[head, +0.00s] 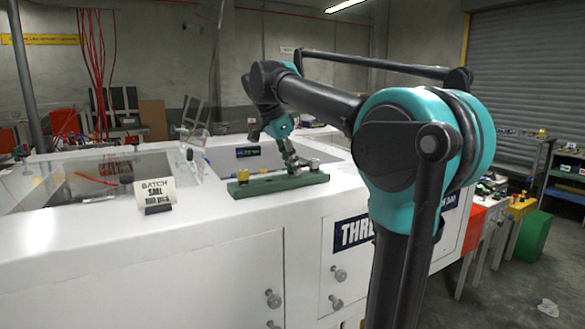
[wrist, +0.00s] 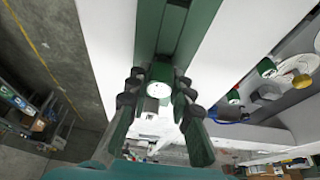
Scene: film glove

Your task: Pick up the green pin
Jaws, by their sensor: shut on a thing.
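The green pin, with a pale round end (wrist: 159,89), sits between my fingertips in the wrist view. My gripper (wrist: 158,98) is shut on it, with the dark finger pads on both sides. In the head view my gripper (head: 291,158) is just above the green rack (head: 278,186) on the white counter. The pin is too small to make out clearly there. The rack also shows in the wrist view (wrist: 152,30), running up behind the pin. I cannot tell whether the pin still touches the rack.
A yellow piece (head: 242,177) and a pale-topped piece (head: 314,164) stand at the rack's two ends. A "BATCH" sign (head: 155,194) stands to the left on the white counter (head: 100,240). Clear panels and an open recess lie behind. Shelves stand at the far right.

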